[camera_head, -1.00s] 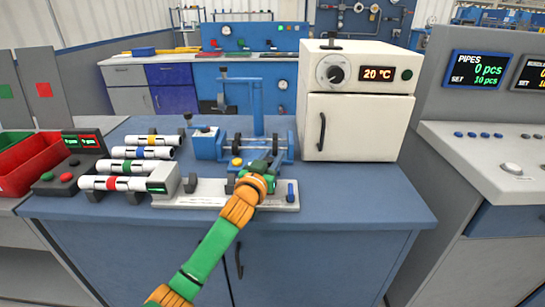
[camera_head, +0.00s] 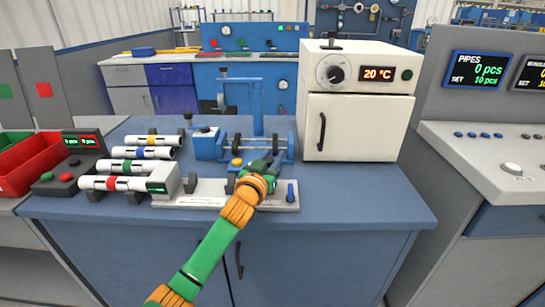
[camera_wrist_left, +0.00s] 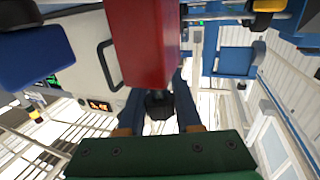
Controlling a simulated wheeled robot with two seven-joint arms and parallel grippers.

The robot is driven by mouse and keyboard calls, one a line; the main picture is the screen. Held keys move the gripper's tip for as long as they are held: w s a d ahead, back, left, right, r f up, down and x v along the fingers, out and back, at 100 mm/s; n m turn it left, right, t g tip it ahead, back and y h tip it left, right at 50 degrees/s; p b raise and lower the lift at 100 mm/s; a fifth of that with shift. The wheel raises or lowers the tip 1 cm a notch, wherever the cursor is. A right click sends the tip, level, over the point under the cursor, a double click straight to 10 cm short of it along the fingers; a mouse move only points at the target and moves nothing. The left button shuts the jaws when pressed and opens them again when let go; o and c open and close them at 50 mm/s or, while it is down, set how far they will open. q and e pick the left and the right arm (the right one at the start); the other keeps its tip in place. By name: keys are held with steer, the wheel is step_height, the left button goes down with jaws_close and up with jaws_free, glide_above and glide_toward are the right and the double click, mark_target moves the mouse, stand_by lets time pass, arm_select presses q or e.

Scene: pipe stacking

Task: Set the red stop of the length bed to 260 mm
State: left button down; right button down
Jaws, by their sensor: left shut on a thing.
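The length bed (camera_head: 215,196) is a pale grey bar along the front of the blue bench, with a grey end block (camera_head: 168,180) and small green readout (camera_head: 156,188) at its left and a blue knob (camera_head: 291,194) near its right end. The readout's digits are too small to read. My left gripper (camera_head: 258,170) is over the right half of the bed, its fingers mostly hidden by my arm. In the left wrist view, the red stop (camera_wrist_left: 145,45) is a red block between the dark fingers of the left gripper. The head view hides the stop. My right gripper is out of view.
White pipes with coloured bands (camera_head: 140,153) lie left of the bed. A blue fixture with rollers (camera_head: 255,148) stands close behind it. A white oven (camera_head: 358,100) reading 20 °C stands back right. The bench's front right is clear.

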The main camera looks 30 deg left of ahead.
arm_select(q)
steer(key=shift+d, duration=0.1)
stand_by(0.3)
steer(key=shift+w+d+r, duration=0.1)
steer(key=shift+w+d, duration=0.45)
steer(key=shift+d, duration=0.3)
steer(key=c, duration=1)
jaws_free()
steer(key=o, duration=0.4)
steer(key=shift+d, duration=0.1)
steer(key=shift+w+d, duration=0.1)
steer(key=shift+w, duration=0.05)
steer(key=shift+s, duration=0.45)
steer(key=v, duration=0.6)
steer(key=shift+s, duration=0.15)
